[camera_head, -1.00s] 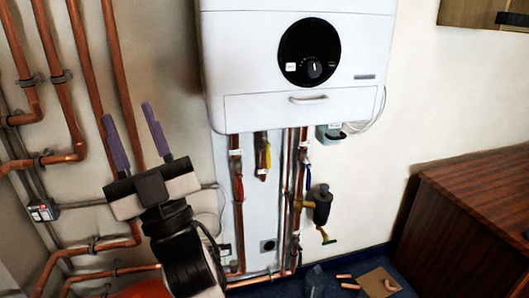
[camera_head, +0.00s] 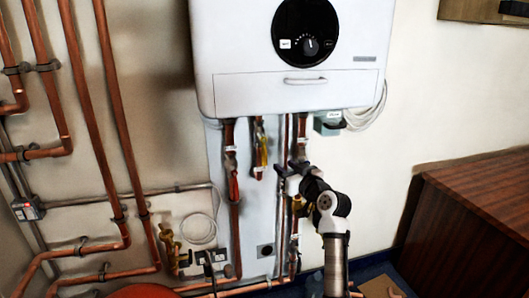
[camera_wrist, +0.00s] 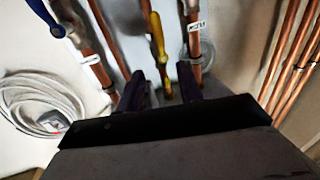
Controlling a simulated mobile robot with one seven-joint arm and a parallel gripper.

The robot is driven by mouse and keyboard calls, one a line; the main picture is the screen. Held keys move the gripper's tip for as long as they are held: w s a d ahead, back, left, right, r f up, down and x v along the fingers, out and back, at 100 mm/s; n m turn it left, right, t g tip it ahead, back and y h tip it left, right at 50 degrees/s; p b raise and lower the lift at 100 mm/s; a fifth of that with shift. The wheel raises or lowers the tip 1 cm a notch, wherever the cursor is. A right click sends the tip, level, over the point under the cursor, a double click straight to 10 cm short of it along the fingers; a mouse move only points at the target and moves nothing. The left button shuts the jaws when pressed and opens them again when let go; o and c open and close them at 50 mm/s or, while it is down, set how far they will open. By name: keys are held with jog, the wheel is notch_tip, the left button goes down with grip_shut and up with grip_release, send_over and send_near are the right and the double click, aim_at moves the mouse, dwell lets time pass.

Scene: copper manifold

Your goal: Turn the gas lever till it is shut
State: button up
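The yellow lever (camera_head: 262,150) hangs along the middle pipe under the white boiler, pointing down; I take it as the gas lever. It also shows in the wrist view (camera_wrist: 156,38), upright and just beyond my fingers, roughly in line with the gap. My gripper (camera_wrist: 162,82) is open, its two dark purple fingers apart with nothing seen between them. In the head view my gripper (camera_head: 283,174) is small and dark, in front of the right-hand pipes and a little right of and below the yellow lever. I see no contact with the lever.
A red lever (camera_head: 234,184) hangs on the pipe to the left. A blue lever (camera_wrist: 46,16) shows at the wrist view's left. The boiler (camera_head: 300,92) is above. Copper pipes (camera_head: 105,150) run along the left wall. A wooden cabinet (camera_head: 470,220) stands at right.

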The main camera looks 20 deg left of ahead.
aim_at(266, 151)
jog(key=p+x, duration=0.2)
jog(key=x, duration=1.2)
jog(key=shift+s, duration=0.1)
jog(key=shift+c, duration=0.3)
grip_shut()
